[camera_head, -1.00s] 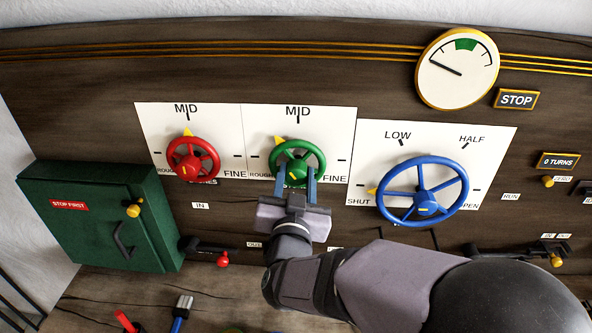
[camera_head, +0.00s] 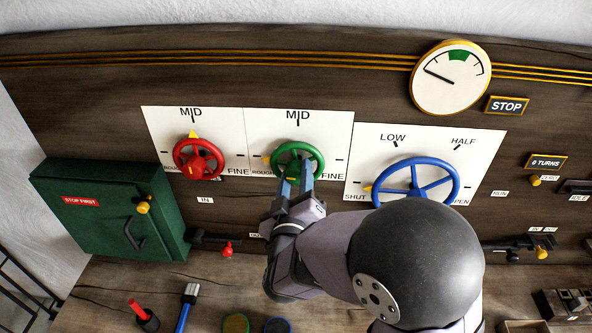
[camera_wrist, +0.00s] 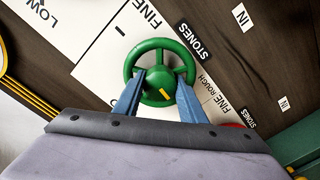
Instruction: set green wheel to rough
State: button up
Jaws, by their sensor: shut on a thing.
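The green wheel (camera_head: 302,145) sits on a white plate (camera_head: 340,125) marked MID at the top, ROUGH at the left and FINE at the right. Its yellow pointer (camera_head: 267,160) is at the left, a little above the ROUGH word, which is partly covered. My gripper (camera_head: 294,173) reaches the wheel from below, fingers shut on it. In the wrist view the two blue fingers of my gripper (camera_wrist: 160,78) lie either side of the hub of the green wheel (camera_wrist: 158,43). A yellow mark shows on the hub.
A red wheel (camera_head: 176,163) is close on the left, its pointer near MID. A blue wheel (camera_head: 452,184) is on the right, its pointer near SHUT, partly behind my arm. A green box (camera_head: 90,225) and red-knobbed lever (camera_head: 227,249) are lower left. A gauge (camera_head: 452,78) is above.

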aim_at(295, 180)
jog(key=shift+n, duration=0.6)
jog(key=o, duration=1.1)
jog(key=shift+c, duration=0.2)
jog(key=shift+s, duration=0.1)
jog(key=s+b, duration=0.1)
jog(key=s, duration=0.4)
jog(key=shift+a+f+b, duration=0.1)
jog(key=shift+b, duration=0.3)
jog(key=s+b, duration=0.1)
jog(key=b, duration=0.3)
jog(key=shift+s, duration=0.1)
jog(key=shift+s+b, duration=0.45)
jog(key=shift+b, duration=0.55)
